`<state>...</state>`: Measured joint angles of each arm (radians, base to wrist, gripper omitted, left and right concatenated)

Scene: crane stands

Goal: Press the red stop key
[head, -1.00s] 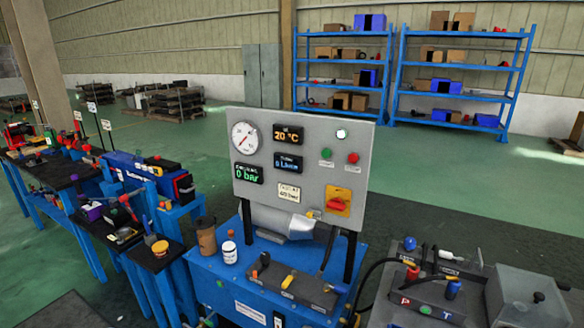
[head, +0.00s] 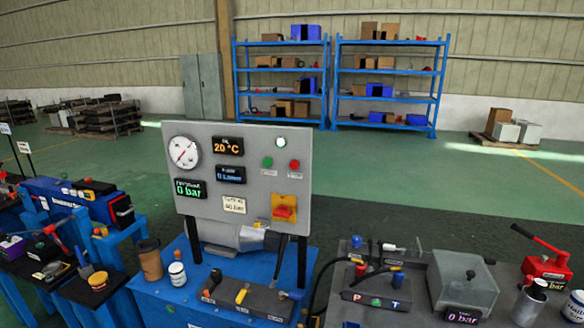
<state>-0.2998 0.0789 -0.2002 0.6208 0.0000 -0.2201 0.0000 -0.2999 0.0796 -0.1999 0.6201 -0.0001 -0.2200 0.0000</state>
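The red stop key (head: 294,165) is a small round red button on the upright grey control panel (head: 225,135), right of centre. A green key (head: 267,162) sits just left of it, and a white lamp (head: 281,142) is lit above the two. A larger red rotary switch on a yellow plate (head: 284,208) is below. The small labels under the keys are too small to read. Neither of my grippers is in the head view, and nothing covers the red key.
The panel stands on a blue bench (head: 150,300) with a brown cup (head: 150,260), a white jar (head: 177,274) and a grey valve block (head: 250,298). To the right are a grey metal box (head: 464,285) and a red hand pump (head: 546,265). Blue shelves (head: 385,80) stand far behind, across open green floor.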

